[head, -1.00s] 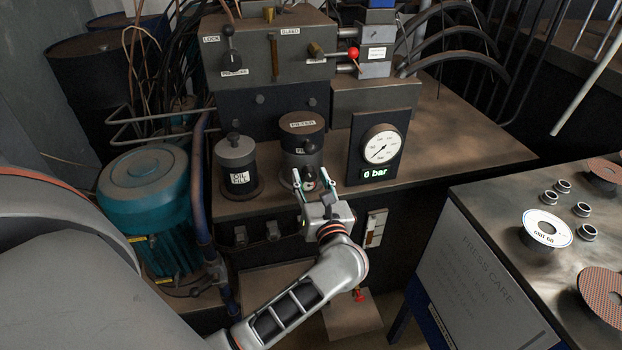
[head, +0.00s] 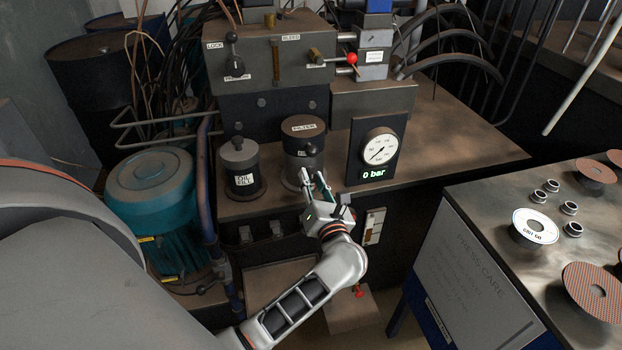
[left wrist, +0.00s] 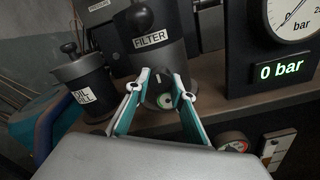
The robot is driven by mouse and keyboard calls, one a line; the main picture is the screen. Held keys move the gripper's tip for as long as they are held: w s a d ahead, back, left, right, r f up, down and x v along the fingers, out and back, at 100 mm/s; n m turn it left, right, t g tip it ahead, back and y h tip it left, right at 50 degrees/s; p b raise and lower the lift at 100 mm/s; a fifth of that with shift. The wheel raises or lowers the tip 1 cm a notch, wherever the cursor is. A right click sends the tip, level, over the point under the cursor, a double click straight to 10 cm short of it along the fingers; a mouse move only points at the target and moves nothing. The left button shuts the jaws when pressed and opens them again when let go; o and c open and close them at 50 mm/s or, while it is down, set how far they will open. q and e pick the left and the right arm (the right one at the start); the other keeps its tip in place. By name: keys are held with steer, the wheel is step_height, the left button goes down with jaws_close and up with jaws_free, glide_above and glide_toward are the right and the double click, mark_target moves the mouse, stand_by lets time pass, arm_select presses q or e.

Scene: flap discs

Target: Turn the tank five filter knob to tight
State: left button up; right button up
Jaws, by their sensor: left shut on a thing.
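The dark cylindrical filter housing (head: 303,142) stands on the bench ledge, left of the pressure gauge. In the left wrist view its FILTER label (left wrist: 150,38) faces me. My left gripper (head: 313,175) is at the low front of the housing, its two fingers close together. My right gripper is not in view.
The gauge (head: 379,148) with its 0 bar display stands close to the right of the filter. The oil fill pot (head: 240,167) is on its left. A teal motor (head: 150,190) stands at far left. A bench with discs (head: 480,200) is at right.

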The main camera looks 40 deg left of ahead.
arm_select(q)
steer(key=o, duration=1.1)
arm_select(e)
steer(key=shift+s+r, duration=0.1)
arm_select(q)
steer(key=v, duration=0.7)
steer(key=shift+s+d, duration=0.2)
steer(key=shift+d, duration=0.05)
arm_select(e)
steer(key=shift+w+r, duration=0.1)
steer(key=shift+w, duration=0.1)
